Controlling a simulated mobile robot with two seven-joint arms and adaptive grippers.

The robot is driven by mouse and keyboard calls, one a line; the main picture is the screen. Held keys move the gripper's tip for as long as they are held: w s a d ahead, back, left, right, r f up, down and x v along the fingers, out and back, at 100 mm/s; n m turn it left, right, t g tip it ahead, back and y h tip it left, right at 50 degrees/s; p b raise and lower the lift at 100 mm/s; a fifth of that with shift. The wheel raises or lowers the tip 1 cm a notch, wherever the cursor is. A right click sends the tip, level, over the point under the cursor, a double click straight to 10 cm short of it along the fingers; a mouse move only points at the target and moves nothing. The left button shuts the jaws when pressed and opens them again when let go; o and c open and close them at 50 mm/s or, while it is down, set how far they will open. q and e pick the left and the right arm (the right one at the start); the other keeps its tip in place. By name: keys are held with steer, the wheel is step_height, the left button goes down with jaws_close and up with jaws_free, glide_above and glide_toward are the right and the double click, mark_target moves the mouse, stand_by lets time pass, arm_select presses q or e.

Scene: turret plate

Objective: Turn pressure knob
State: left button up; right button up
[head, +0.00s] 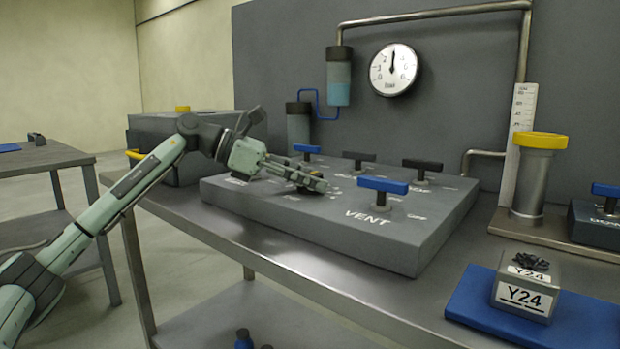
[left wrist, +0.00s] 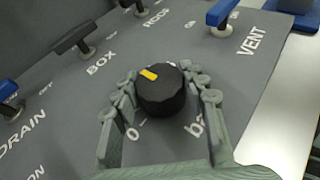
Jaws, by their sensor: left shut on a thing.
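The pressure knob (left wrist: 162,95) is a round black knob with a yellow mark in the left wrist view. It sits on the grey turret plate (head: 390,244). Its yellow mark points up and slightly left in that view. A "0" shows below left of it and partly hidden letters starting with "b" below right. My left gripper (head: 314,182) has its two fingers on opposite sides of the knob and is shut on it. In the head view the fingers mostly hide the knob. The round gauge (head: 394,69) on the back panel has its needle pointing almost straight up.
The blue VENT handle (head: 383,187) stands close right of my left gripper. Black handles (head: 422,166) and a smaller blue handle (head: 307,150) stand behind. A Y24 block (head: 526,288) sits on a blue mat (head: 585,319) at the right front.

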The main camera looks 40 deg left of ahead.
arm_select(q)
steer(key=o, duration=1.2)
steer(key=shift+a, duration=0.1)
steer(key=v, duration=1.2)
steer(key=shift+s, duration=0.1)
